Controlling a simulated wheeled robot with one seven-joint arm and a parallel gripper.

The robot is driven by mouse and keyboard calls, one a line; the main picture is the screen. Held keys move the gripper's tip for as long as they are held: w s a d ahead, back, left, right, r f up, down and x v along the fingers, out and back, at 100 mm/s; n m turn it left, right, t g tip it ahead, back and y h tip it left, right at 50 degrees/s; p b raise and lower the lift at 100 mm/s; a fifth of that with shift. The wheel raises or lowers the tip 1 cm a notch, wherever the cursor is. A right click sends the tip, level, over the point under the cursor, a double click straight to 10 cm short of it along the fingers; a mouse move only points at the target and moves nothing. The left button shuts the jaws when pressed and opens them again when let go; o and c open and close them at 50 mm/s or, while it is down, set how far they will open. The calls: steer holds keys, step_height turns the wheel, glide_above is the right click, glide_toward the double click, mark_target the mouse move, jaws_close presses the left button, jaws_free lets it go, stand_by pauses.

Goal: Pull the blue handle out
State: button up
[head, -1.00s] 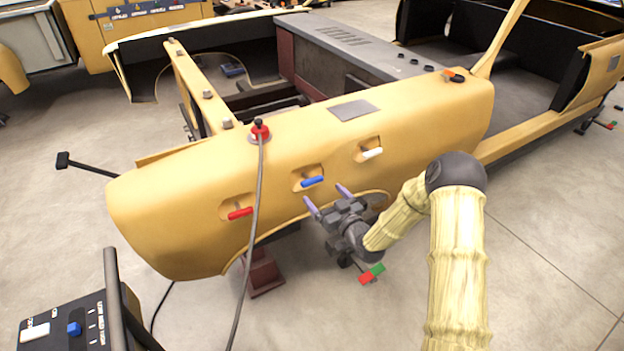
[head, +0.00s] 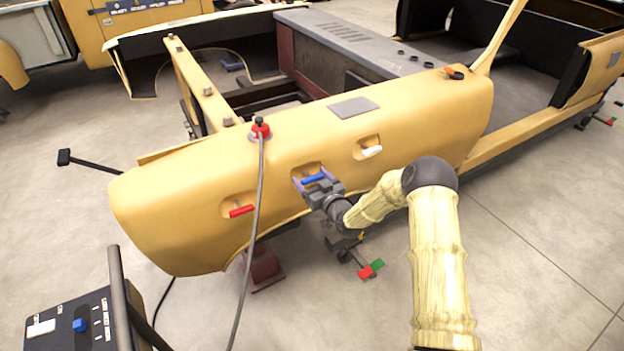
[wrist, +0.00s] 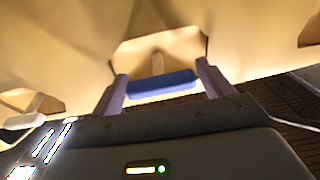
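The blue handle (head: 314,179) is a short bar in a recess on the side of the yellow car shell (head: 420,120), between the red and white handles. In the wrist view the blue handle (wrist: 160,86) lies across the space between my two purple fingers, on a thin stem from the recess. My gripper (head: 311,183) is at the recess, one finger near each end of the bar. The gripper (wrist: 160,88) is open, and small gaps seem to show beside the bar; contact is hard to tell.
A red handle (head: 241,211) sits to the left and a white handle (head: 372,151) to the right in their own recesses. A grey cable (head: 254,220) hangs from a red-based knob (head: 260,130). A control box (head: 75,325) stands at lower left.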

steer(key=c, duration=1)
steer(key=shift+s+d+f, duration=0.1)
steer(key=shift+d, duration=0.05)
steer(key=shift+c, duration=0.2)
steer(key=shift+r+b+v, duration=0.25)
steer(key=shift+b+v, duration=0.3)
steer(key=shift+v, duration=0.55)
steer(key=o, duration=1.1)
steer(key=shift+s, duration=0.1)
steer(key=shift+o, duration=1.4)
steer(key=shift+r, duration=0.1)
